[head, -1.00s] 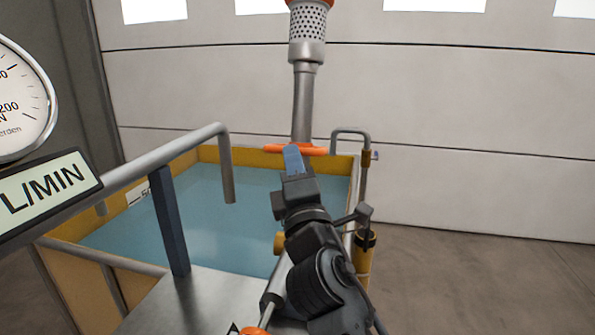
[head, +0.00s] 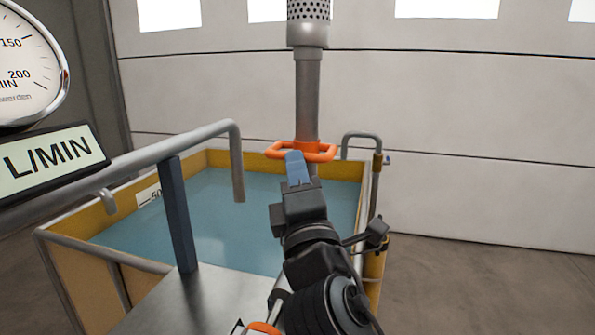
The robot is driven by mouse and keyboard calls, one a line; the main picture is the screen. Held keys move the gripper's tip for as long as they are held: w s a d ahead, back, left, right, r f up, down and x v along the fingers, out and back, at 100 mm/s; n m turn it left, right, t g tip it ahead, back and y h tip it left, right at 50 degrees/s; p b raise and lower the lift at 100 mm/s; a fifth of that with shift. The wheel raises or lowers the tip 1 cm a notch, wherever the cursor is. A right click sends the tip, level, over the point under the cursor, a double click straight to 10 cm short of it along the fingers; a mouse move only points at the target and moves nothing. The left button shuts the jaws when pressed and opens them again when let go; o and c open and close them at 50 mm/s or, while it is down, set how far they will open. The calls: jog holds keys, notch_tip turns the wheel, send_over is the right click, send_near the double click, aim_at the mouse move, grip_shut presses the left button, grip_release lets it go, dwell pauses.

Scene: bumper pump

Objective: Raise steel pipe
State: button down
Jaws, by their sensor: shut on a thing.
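The steel pipe (head: 308,95) stands upright above the far right part of the yellow tank, with a perforated metal strainer (head: 308,22) at its top, cut off by the picture edge. An orange ring handle (head: 322,153) surrounds the pipe's lower part. My gripper (head: 295,160) reaches up from below, its blue fingers shut on the near side of the orange handle. The exact grip and the pipe's lower end are partly hidden behind my gripper and wrist.
The yellow tank (head: 222,160) holds blue water (head: 200,225). A bent grey pipe (head: 237,165) hangs over it at left, beside a dark post (head: 178,215). A gauge (head: 25,65) and L/MIN sign (head: 50,165) stand at left. Floor at right (head: 480,280) is clear.

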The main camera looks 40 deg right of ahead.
jog(key=shift+w+d+f, duration=0.1)
jog(key=shift+d+f, duration=0.15)
jog(key=shift+f, duration=0.25)
jog(key=shift+w+d+f, duration=0.1)
jog(key=shift+d+f, duration=0.1)
jog(key=shift+f, duration=0.25)
jog(key=c, duration=1.2)
grip_release()
jog(key=shift+o, duration=0.5)
jog(key=shift+r, duration=0.1)
jog(key=shift+a+r, duration=0.1)
jog(key=shift+r, duration=0.05)
jog(key=b+v, duration=0.1)
jog(key=v, duration=0.6)
jog(key=shift+s+a+b, duration=0.25)
jog(key=shift+s+b, duration=0.05)
jog(key=shift+s, duration=0.05)
